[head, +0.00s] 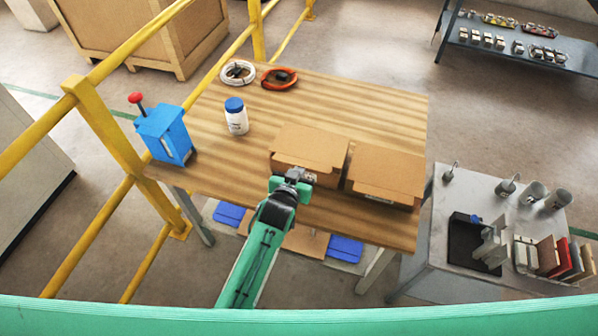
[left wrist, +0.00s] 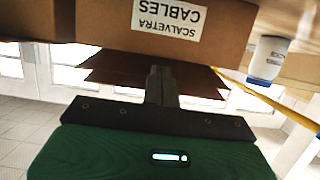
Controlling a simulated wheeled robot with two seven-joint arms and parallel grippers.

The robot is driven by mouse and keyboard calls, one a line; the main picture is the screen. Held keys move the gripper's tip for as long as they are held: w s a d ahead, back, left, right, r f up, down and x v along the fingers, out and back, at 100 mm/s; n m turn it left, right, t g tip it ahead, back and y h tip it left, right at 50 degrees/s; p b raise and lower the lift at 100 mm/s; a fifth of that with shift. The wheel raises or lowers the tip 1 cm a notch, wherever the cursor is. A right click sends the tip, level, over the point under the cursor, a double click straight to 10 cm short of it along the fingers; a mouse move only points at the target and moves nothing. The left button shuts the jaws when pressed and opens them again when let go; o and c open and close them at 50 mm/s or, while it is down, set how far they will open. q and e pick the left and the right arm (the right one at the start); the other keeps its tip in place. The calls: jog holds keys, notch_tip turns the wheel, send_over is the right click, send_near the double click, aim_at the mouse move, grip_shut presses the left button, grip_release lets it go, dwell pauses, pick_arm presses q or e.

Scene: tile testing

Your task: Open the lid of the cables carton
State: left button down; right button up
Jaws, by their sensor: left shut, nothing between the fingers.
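The cables carton (head: 312,142) is a brown cardboard box at the front of the wooden table, with its lid lying closed on top. In the left wrist view, where things appear upside down, its front wall (left wrist: 220,45) bears a white "SCALVETRA CABLES" label (left wrist: 169,17). The dark underside of the lid's overhanging edge (left wrist: 120,72) shows behind the fingers. My left gripper (head: 292,178) is at the carton's front side, shut and empty; its fingers (left wrist: 162,82) point toward the lid edge. I cannot tell whether they touch it. My right gripper is not in view.
A second closed carton (head: 388,172) stands just right. A blue box with red knob (head: 165,135) and yellow rails (head: 105,125) are left. The table's middle is clear.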

pick_arm(q)
jog(key=shift+w+d+r+p, duration=0.15)
jog(key=shift+w+r+p, duration=0.2)
jog(key=shift+r, duration=0.25)
jog(key=shift+w+d+r+p, duration=0.15)
jog(key=shift+w+r+p, duration=0.35)
jog(key=shift+r, duration=0.15)
jog(key=shift+w+d+r+p, duration=0.15)
jog(key=shift+w+r+p, duration=0.35)
jog(key=shift+r, duration=0.2)
jog(key=shift+w+d+r+p, duration=0.25)
jog(key=shift+w+r+p, duration=0.65)
jog(key=shift+r, duration=0.25)
